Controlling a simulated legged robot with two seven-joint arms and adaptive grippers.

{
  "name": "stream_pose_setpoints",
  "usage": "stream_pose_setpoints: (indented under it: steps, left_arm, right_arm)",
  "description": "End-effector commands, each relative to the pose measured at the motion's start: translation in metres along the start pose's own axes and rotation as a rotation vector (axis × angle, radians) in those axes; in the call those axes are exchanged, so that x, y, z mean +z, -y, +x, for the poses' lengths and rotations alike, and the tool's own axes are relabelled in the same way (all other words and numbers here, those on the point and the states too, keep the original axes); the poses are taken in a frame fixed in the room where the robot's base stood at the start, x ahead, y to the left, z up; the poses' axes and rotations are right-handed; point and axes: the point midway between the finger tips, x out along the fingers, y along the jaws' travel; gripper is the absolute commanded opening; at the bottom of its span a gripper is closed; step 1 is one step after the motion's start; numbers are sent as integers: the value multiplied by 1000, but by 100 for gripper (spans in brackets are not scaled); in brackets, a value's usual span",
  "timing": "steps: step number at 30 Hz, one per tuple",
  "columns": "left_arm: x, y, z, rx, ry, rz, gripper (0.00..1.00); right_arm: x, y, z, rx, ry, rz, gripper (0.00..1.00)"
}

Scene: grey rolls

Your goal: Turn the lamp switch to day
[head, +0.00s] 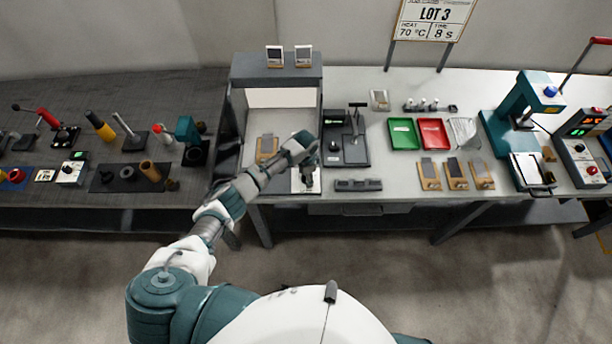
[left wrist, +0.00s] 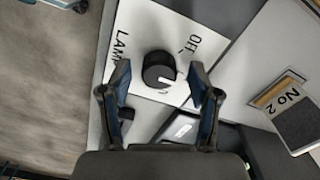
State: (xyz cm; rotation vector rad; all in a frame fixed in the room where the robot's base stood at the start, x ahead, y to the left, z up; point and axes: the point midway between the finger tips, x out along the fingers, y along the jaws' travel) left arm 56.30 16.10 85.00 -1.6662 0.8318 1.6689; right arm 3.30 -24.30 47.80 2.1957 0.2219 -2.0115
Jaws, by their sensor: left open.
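The lamp switch (left wrist: 157,68) is a round black knob with a white pointer mark on a white plate (left wrist: 140,30). The plate reads LAMP and OFF; other lettering is partly hidden behind a finger. The pointer faces the lower right in the left wrist view, not toward OFF. My left gripper (left wrist: 158,78) is open and empty, with one fingertip on each side of the knob in that view. I cannot tell whether the fingers touch it. In the head view my left gripper (head: 307,176) is over the white plate (head: 297,186) at the table's front edge, hiding most of the knob.
A booth frame (head: 276,72) stands behind the gripper, with a wooden-based card (head: 267,147) inside. A dark fixture (head: 346,150) with a lever is close on the right. A dark block (head: 358,185) lies at the front edge. Green (head: 403,134) and red (head: 433,133) trays are further right.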

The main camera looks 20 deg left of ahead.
Motion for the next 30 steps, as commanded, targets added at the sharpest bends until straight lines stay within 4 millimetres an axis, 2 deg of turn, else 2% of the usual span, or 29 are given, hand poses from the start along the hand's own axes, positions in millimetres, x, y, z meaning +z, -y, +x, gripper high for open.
stream_pose_setpoints:
  steps: [5,8,15,21,30]
  left_arm:
    - [0,0,-8,0,0,0,62]
    - [0,1,-24,-2,-2,1,62]
    - [-1,2,-79,-2,-3,0,62]
    - [-1,1,-109,0,0,1,62]
    - [-1,1,-119,2,1,0,62]
  right_arm:
    - [1,-3,0,3,-1,-1,40]
    - [1,-2,0,2,-1,-1,40]
    - [1,-1,0,1,-1,0,40]
    - [1,-1,0,1,-1,0,40]
    - [1,0,0,1,-1,0,40]
